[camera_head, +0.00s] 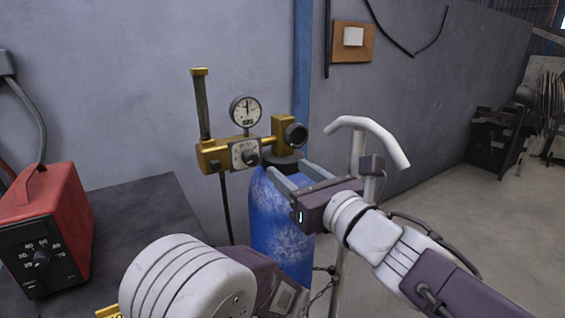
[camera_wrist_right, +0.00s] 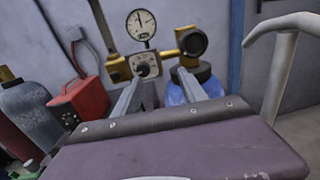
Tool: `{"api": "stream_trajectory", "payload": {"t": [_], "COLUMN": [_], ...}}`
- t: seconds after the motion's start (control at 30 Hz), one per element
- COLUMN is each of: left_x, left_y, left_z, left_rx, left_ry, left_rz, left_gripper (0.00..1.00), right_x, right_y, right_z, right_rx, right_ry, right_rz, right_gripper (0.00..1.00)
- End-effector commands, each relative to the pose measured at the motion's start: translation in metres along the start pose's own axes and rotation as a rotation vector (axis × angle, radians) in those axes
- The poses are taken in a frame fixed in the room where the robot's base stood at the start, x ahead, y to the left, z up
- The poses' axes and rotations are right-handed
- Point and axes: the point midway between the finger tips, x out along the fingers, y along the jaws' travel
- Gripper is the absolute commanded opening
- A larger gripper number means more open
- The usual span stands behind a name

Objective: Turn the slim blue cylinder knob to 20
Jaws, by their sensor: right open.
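The blue cylinder (camera_head: 272,225), scuffed with pale patches, stands upright near the wall. It also shows between and beyond my right fingers in the wrist view (camera_wrist_right: 175,97). Above it is a brass regulator (camera_head: 212,157) with a black knob (camera_head: 250,157) on a pale square dial plate. The knob shows in the wrist view (camera_wrist_right: 143,70) near the left fingertip; its number setting is too small to read. My right gripper (camera_head: 282,166) is open and empty, to the right of the knob, apart from it as far as I can tell. My left gripper's fingers are not visible.
A round gauge (camera_head: 246,111) and a second black knob (camera_head: 295,134) sit on the regulator. A red box (camera_head: 42,225) with a numbered dial stands on the dark table (camera_head: 150,215). A white bent handle (camera_head: 372,128) rises right of the cylinder.

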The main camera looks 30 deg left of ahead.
Motion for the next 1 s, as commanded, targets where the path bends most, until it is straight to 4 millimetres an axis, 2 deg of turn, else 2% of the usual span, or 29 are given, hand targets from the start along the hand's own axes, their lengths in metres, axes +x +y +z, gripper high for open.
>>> {"api": "stream_trajectory", "payload": {"t": [0.03, 0.13, 0.27, 0.6, 0.7, 1.0], "left_x": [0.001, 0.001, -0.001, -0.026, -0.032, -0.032], "left_y": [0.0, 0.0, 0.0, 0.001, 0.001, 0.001], "left_z": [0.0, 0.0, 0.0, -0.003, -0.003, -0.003], "left_rx": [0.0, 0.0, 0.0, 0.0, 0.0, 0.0], "left_ry": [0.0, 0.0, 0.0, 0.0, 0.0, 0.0], "left_rz": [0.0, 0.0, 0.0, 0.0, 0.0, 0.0], "left_gripper": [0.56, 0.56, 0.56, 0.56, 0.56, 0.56], "right_x": [0.001, 0.002, 0.006, 0.072, 0.085, 0.093], "right_y": [0.017, 0.028, 0.027, 0.029, 0.03, 0.03], "right_z": [-0.002, -0.002, -0.002, 0.0, 0.0, -0.004], "right_rx": [0.001, 0.003, 0.006, 0.008, 0.008, 0.008], "right_ry": [0.001, 0.002, 0.004, 0.007, 0.006, 0.005], "right_rz": [0.032, 0.053, 0.051, 0.049, 0.048, 0.048], "right_gripper": [0.5, 0.5, 0.5, 0.5, 0.5, 0.5]}}
